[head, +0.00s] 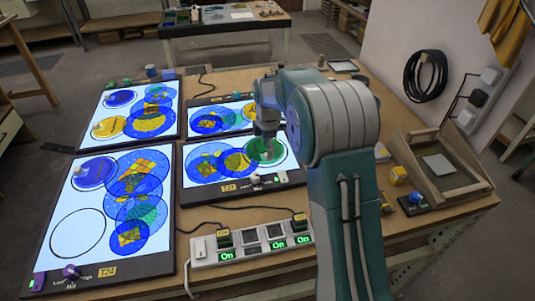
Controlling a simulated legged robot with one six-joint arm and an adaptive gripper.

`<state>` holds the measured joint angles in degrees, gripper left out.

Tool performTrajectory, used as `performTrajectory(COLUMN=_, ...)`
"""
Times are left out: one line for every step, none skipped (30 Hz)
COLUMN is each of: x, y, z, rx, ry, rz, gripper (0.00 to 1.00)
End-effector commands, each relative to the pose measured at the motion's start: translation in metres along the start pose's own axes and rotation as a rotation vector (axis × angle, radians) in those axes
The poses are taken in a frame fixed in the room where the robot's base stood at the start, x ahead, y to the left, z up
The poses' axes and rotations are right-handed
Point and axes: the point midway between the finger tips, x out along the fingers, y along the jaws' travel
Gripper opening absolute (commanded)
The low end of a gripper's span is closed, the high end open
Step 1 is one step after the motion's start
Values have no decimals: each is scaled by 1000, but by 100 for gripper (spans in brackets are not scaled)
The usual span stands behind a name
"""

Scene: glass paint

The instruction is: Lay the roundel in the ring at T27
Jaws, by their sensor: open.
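The T27 light panel lies in the middle of the table, with its yellow label (228,187) on the front edge. Overlapping blue and yellow roundels (205,165) cover its left part. A green roundel (268,158) is at its right, inside or over a thin dark ring outline (294,158). My gripper (266,146) points down right above the green roundel and partly covers it. It is open; the fingertips are small, and I cannot tell whether they touch the roundel. My arm hides part of the panel's right side.
The T24 panel (92,262) at left front holds several roundels and an empty ring (78,233). Two more lit panels lie behind. A power strip (250,245) with cables stands in front. A wooden tray (440,165) and a yellow block (398,174) are at right.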

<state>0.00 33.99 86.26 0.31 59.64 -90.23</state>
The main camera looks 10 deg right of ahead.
Motion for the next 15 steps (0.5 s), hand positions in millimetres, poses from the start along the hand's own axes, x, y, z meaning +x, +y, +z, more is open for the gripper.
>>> performTrajectory(x=-12, y=1, z=0, rx=0, ry=0, rz=4, gripper=65)
performTrajectory(x=-19, y=1, z=0, rx=0, ry=0, rz=5, gripper=65)
performTrajectory(x=-27, y=1, z=0, rx=0, ry=0, rz=5, gripper=65)
performTrajectory(x=-33, y=1, z=0, rx=0, ry=0, rz=4, gripper=65)
performTrajectory(x=-40, y=1, z=0, rx=0, ry=0, rz=4, gripper=65)
performTrajectory(x=-48, y=1, z=0, rx=0, ry=0, rz=4, gripper=65)
performTrajectory(x=-54, y=1, z=0, rx=0, ry=0, rz=4, gripper=65)
performTrajectory(x=-60, y=1, z=0, rx=0, ry=0, rz=3, gripper=65)
performTrajectory(x=-67, y=1, z=0, rx=0, ry=0, rz=3, gripper=65)
performTrajectory(x=-72, y=0, z=0, rx=0, ry=0, rz=2, gripper=65)
performTrajectory(x=-76, y=0, z=0, rx=0, ry=0, rz=2, gripper=65)
performTrajectory(x=-81, y=1, z=0, rx=0, ry=0, rz=2, gripper=65)
performTrajectory(x=-84, y=0, z=0, rx=0, ry=0, rz=1, gripper=65)
performTrajectory(x=-87, y=0, z=0, rx=0, ry=0, rz=1, gripper=65)
performTrajectory(x=-89, y=0, z=0, rx=0, ry=0, rz=0, gripper=65)
